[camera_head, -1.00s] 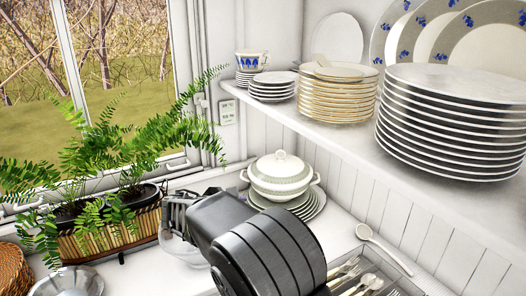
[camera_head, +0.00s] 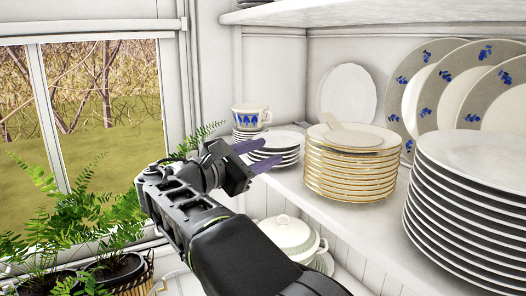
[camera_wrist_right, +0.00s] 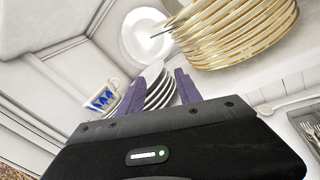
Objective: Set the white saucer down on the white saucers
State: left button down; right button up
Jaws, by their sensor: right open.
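A short stack of white saucers (camera_head: 290,157) stands on the shelf, left of the gold-rimmed plates. A white saucer (camera_head: 280,140) lies at the top of the stack and looks about level. My right gripper (camera_head: 257,155) is at the left side of the stack, its two purple fingers apart. In the wrist view the saucers (camera_wrist_right: 158,92) show edge-on between and beyond the fingertips of my right gripper (camera_wrist_right: 163,88). I cannot tell whether the fingers touch a saucer. My left gripper is not in view.
A blue-patterned cup (camera_head: 250,116) on small saucers stands just left of the stack. Gold-rimmed plates (camera_head: 350,170) stand close on its right, and a tall white plate stack (camera_head: 465,210) further right. A white tureen (camera_head: 287,238) stands below the shelf. Ferns (camera_head: 70,215) are at the window.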

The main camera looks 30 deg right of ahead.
aim_at(297, 141)
jog(key=p+x, duration=0.3)
jog(key=x, duration=0.9)
jog(key=shift+w+d, duration=0.15)
jog(key=shift+w, duration=0.05)
grip_shut()
jog(key=shift+f, duration=0.1)
dwell(0.4)
